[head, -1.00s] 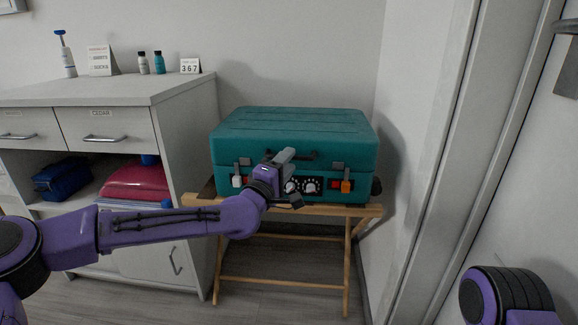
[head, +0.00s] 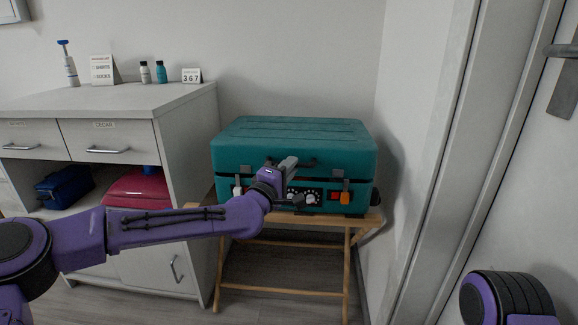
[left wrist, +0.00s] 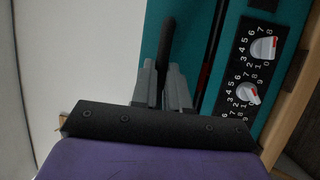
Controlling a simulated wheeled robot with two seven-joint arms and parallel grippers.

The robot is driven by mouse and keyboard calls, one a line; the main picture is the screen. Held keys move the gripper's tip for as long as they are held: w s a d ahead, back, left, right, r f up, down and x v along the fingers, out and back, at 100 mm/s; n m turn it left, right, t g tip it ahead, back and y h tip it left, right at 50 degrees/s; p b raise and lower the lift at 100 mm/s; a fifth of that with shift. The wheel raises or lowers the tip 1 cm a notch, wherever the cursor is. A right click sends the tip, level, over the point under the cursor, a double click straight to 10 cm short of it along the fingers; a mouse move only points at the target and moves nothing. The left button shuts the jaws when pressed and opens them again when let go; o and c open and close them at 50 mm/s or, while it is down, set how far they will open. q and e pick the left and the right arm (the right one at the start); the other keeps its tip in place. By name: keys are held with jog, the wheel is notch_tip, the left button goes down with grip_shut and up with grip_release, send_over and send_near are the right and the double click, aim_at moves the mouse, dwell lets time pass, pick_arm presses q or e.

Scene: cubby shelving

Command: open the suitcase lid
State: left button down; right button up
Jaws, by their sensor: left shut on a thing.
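The teal suitcase (head: 290,135) lies flat with its front toward me. A thin dark gap shows between its lid and its base, so the lid stands slightly raised. My left gripper (head: 288,164) is at the front of the lid. In the left wrist view its grey fingers (left wrist: 162,85) are shut on the dark carry handle (left wrist: 167,45). The handle also shows in the head view (head: 310,162), partly hidden by the gripper. My right gripper is out of view.
The suitcase stands on a wooden folding rack (head: 280,290). A wall is close on the right, with a door (head: 540,180) nearer me.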

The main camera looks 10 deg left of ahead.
pick_arm(q)
jog(key=w+r+g+p, duration=0.1)
jog(key=w+r+p, duration=0.2)
jog(key=r+p, duration=0.3)
jog(key=w+r+n+g+y+p, duration=0.1)
jog(key=w+r+p, duration=0.2)
jog(key=r+p, duration=0.4)
jog(key=w+r+g+p, duration=0.1)
jog(key=w+r+p, duration=0.2)
jog(key=r+p, duration=0.4)
jog(key=shift+w+p, duration=0.4)
jog(key=shift+p, duration=2.1)
